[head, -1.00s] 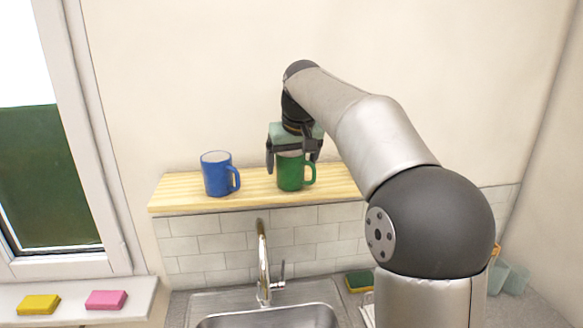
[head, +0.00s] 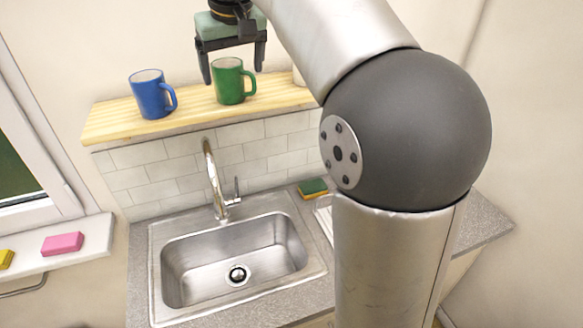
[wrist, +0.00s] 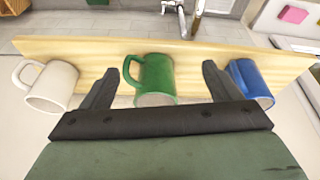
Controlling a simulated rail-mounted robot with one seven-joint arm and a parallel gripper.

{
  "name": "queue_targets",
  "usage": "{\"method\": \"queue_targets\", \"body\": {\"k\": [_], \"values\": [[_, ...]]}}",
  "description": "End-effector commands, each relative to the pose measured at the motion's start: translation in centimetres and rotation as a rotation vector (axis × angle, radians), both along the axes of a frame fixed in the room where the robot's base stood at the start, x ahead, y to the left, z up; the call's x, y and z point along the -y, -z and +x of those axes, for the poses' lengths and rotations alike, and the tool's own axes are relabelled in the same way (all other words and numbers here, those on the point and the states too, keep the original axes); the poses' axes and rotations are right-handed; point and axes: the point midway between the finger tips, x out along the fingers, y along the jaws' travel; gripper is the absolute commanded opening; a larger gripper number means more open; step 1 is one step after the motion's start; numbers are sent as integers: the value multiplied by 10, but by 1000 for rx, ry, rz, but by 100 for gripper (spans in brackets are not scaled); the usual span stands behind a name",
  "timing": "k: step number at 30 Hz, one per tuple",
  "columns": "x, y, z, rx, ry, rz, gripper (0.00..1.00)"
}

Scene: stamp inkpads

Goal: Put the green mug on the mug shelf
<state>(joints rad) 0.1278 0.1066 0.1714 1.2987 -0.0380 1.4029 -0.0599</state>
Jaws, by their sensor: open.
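The green mug (head: 229,82) stands upright on the wooden mug shelf (head: 190,110), with its handle to the right in the head view. The wrist view shows the green mug (wrist: 157,78) too, with the shelf (wrist: 105,50) under it. My gripper (head: 233,76) is open above the mug in the head view, its fingers spread wider than the mug. In the wrist view my gripper (wrist: 157,82) has one finger on each side of the mug, with gaps between.
A blue mug (head: 152,96) stands left of the green mug in the head view. A white mug (wrist: 50,86) is on the shelf's other side. Below are a faucet (head: 214,180), a sink (head: 232,256), a sponge (head: 313,187) and a pink block (head: 63,243) on the sill.

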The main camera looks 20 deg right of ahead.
Motion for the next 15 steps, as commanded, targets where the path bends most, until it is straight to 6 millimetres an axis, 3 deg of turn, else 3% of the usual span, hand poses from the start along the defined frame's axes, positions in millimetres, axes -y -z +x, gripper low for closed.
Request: {"method": "queue_targets", "body": {"k": [9, 15], "values": [[5, 153, -158, -131, 64, 1, 84], [8, 235, -244, -190, 97, 25, 84]]}}
